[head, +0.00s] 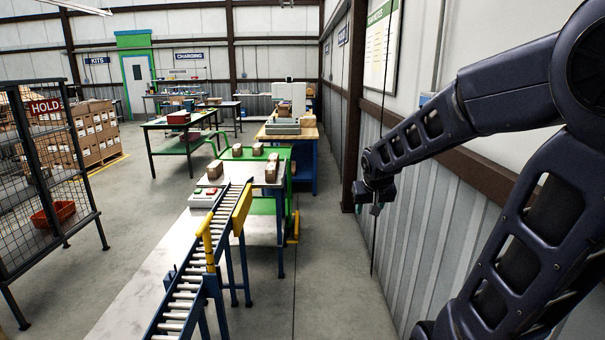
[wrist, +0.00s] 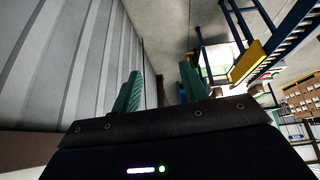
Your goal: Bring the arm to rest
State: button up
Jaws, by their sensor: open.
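My arm reaches in from the right of the head view, bent at its joints, beside the corrugated wall. My gripper (head: 376,208) hangs at the arm's end in front of that wall, to the right of the conveyor. In the wrist view my gripper (wrist: 160,90) shows two green fingers standing well apart, with nothing between them. It is open and empty and touches nothing that I can see.
A roller conveyor (head: 186,290) leads to a table with several small cartons (head: 271,172). The corrugated wall (head: 440,240) is close to my arm. A wire cage (head: 50,180) stands at the left. The floor (head: 322,270) between conveyor and wall is clear.

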jog(key=s+d+r, duration=0.2)
jog(key=s+d, duration=0.2)
jog(key=s, duration=0.3)
jog(key=s+d+r+g, duration=0.1)
jog(key=s+d+r, duration=0.2)
jog(key=s, duration=0.5)
jog(key=shift+s+d, duration=0.2)
jog(key=shift+d, duration=0.45)
jog(key=shift+r, duration=0.1)
dwell(3.1)
